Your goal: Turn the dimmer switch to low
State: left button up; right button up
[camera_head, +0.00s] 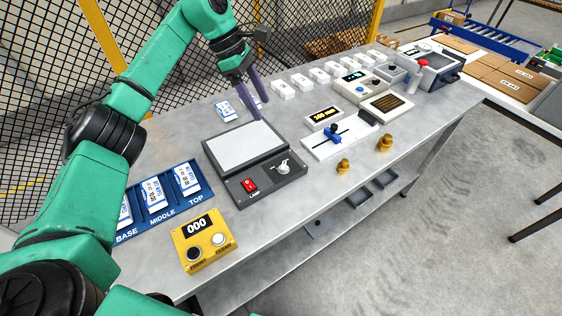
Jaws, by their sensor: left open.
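The dimmer switch appears to be the small pale knob (282,168) on the dark front panel of a light box (245,148). The way its pointer faces is too small to tell. A red rocker switch (249,185) sits to its left on the same panel. My left gripper (260,107) is open and empty, with its purple-grey fingers pointing down above the far right corner of the light box. It is apart from the knob, which lies nearer the front edge. My right gripper is not in view.
A yellow counter box (204,240) stands in front of the light box. A blue rack (125,231) with labelled packs is at left. A slide gauge (338,138) and brass weights (343,166) stand to the right. Bare table lies around the light box.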

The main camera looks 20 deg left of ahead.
pick_arm(q)
notch_tip(320, 180, down, 3)
jog(key=s+b, duration=0.2)
jog(key=b, duration=0.4)
send_near(283, 165)
jog(key=p+x, duration=0.4)
jog(key=x, duration=0.3)
jog(key=shift+d+f, duration=0.25)
jog(key=shift+f, duration=0.1)
jog(key=shift+d+f, duration=0.15)
jog(key=shift+f, duration=0.2)
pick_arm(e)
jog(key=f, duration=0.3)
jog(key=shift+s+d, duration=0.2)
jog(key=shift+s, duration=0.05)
pick_arm(q)
jog(key=shift+c, duration=0.3)
grip_shut()
